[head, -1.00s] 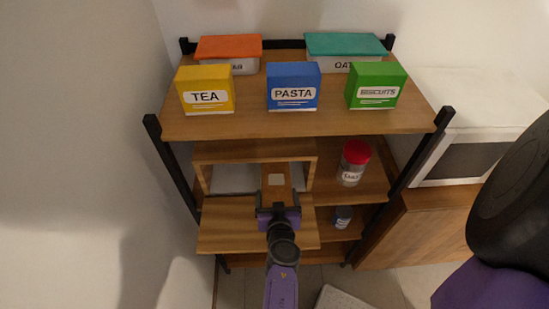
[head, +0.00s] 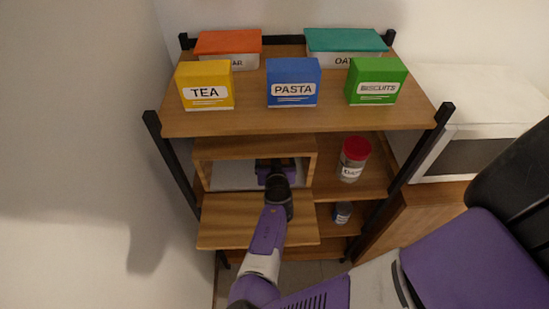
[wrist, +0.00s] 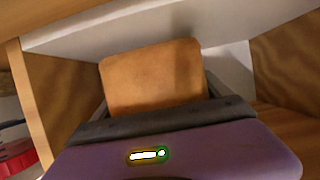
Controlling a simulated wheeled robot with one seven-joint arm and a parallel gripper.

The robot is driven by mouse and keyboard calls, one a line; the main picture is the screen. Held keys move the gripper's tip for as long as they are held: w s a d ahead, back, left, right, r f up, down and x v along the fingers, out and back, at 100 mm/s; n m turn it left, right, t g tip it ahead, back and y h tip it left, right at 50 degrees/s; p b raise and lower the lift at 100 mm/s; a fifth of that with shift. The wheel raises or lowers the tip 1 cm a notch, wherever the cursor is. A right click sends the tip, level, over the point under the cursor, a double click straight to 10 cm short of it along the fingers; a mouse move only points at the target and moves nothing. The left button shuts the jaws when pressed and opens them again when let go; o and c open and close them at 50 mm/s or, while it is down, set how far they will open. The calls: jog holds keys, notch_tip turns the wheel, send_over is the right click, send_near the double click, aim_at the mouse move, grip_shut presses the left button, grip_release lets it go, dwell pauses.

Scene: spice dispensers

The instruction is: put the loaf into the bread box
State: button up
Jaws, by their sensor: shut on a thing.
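The bread box (head: 223,218) is a wooden box with a white inside on the shelf below the top board. Its front flap is folded down toward me. My gripper (head: 276,163) is inside the box opening, right of its middle. In the wrist view my gripper (wrist: 155,108) is shut on the loaf (wrist: 152,75), an orange-brown block between the fingers. The loaf is inside the box, with the white back wall behind it. Whether its underside touches the box floor is hidden. In the head view the loaf is mostly hidden by the gripper and box top.
A jar with a red lid (head: 354,160) stands right of the box. Above are the tea (head: 205,87), pasta (head: 292,83) and biscuits (head: 376,82) boxes. A small jar (head: 342,213) is on a lower shelf.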

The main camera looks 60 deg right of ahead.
jog(key=shift+w+d, duration=0.25)
jog(key=shift+d, duration=0.35)
jog(key=shift+w+f, duration=0.1)
jog(key=shift+f, duration=0.6)
jog(key=shift+f, duration=0.15)
jog(key=o, duration=1.6)
